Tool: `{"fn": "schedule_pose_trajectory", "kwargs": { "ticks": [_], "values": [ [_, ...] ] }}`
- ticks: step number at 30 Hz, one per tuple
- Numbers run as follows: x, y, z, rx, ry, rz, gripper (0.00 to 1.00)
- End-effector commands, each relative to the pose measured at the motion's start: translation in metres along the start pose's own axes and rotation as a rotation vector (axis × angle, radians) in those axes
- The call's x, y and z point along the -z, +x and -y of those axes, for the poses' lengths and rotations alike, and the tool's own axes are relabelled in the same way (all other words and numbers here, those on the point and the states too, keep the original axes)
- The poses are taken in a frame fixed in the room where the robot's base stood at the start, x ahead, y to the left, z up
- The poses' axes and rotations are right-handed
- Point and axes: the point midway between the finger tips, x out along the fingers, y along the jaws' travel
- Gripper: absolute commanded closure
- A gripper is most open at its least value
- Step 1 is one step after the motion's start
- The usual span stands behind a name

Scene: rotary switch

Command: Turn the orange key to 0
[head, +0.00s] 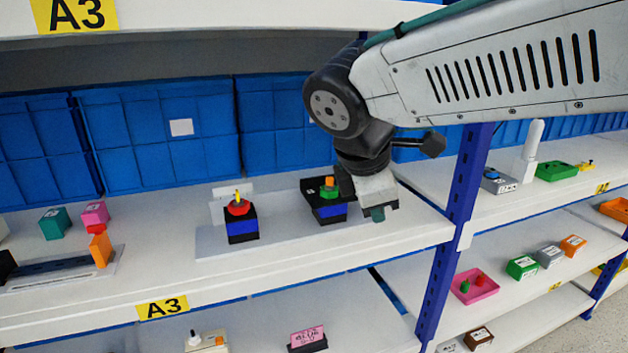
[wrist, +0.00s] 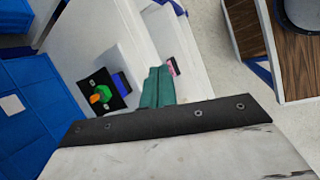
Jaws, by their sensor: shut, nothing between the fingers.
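The orange key (head: 329,182) stands on a green round collar (head: 330,193) on top of a blue and black switch box (head: 333,213), with a black plate behind it. The wrist view also shows the orange key (wrist: 95,98), the green collar (wrist: 104,92) and the black plate (wrist: 92,83). The key's setting and any 0 mark are too small to read. My gripper (head: 377,214) is shut and empty, with teal fingertips pointing down. It is to the right of the switch box, apart from the key. The teal fingers also show in the wrist view (wrist: 157,87).
A similar box with a red collar and yellow key (head: 238,206) stands to the left on the same shelf (head: 150,270). Blue bins (head: 160,130) line the back. A blue upright post (head: 468,175) stands to the right. The shelf front is mostly clear.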

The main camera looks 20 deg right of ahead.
Motion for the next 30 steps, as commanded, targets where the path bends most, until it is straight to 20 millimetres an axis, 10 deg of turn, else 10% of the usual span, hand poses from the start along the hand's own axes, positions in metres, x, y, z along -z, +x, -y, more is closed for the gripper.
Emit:
{"fn": "schedule_pose_trajectory", "kwargs": {
  "ticks": [9,16,30],
  "values": [
    [0.099,-0.044,-0.081,-0.251,-0.926,0.229,1.00],
    [0.108,-0.035,-0.093,-0.271,-1.016,0.264,1.00],
    [0.095,0.049,-0.129,-0.270,-1.009,0.261,1.00]
  ]
}}
